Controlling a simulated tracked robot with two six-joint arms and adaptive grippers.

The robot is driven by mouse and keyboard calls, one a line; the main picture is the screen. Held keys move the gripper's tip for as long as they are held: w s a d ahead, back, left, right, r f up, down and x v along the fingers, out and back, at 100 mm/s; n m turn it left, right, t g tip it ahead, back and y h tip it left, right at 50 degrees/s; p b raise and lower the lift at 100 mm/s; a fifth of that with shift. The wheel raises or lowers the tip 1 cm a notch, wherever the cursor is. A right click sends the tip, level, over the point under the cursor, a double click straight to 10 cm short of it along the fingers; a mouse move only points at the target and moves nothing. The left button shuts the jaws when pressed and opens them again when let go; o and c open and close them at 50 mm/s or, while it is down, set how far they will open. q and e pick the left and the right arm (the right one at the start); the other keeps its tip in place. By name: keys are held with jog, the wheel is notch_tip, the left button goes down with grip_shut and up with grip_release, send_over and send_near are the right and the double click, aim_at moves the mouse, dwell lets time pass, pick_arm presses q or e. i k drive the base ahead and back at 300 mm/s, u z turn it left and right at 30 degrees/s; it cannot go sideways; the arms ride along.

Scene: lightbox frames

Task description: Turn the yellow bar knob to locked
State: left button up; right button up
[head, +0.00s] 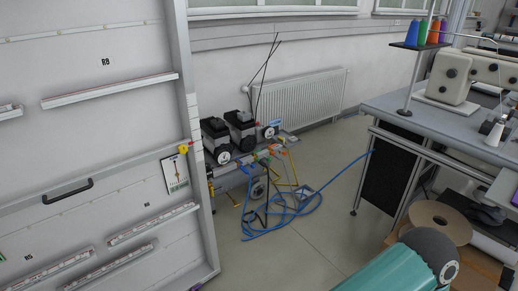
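The yellow bar knob (184,149) is small in the head view, near the right edge of the large white panel (110,130) on the left. A small red part shows just up and right of it. The knob is too small for me to read its turn or any locked mark. A white card (175,173) with dark print hangs just below it. Neither of my grippers is in view. Only a teal link of my own arm shows at the bottom right, far from the knob.
A black handle (67,191) and several light bars (110,90) stick out from the panel. Behind it are black motor units (240,130) with a blue hose (285,212) on the floor. A sewing table (440,120) stands at the right. The middle floor is mostly clear.

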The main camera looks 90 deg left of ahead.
aim_at(182, 149)
jog(key=z, duration=0.3)
jog(key=i, duration=0.6)
jog(key=u, duration=2.3)
jog(key=i, duration=0.3)
jog(key=u, duration=1.95)
jog(key=k, duration=0.45)
jog(key=u, duration=0.45)
jog(key=i, duration=1.45)
jog(key=z, duration=0.4)
